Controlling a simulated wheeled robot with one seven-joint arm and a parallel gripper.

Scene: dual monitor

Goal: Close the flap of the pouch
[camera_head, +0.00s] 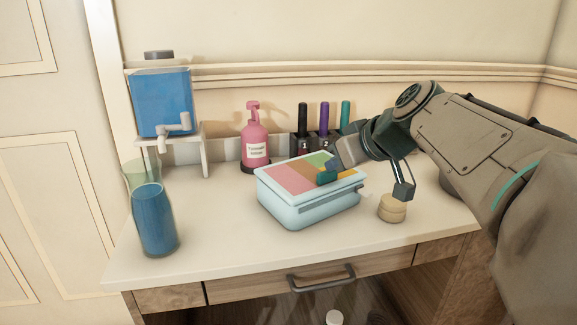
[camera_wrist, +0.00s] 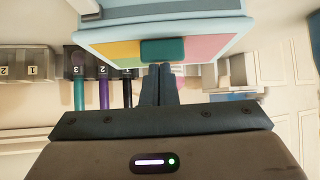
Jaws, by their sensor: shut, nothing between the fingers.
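The pouch (camera_head: 288,212) is a light-blue, box-like case on the desk.
A pink pump bottle (camera_head: 256,140) and a rack (camera_head: 315,146) of several markers stand behind the pouch. A round wooden piece (camera_head: 392,209) lies to its right. A blue dispenser (camera_head: 162,103) and blue glass (camera_head: 155,222) stand left. The desk front is clear.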

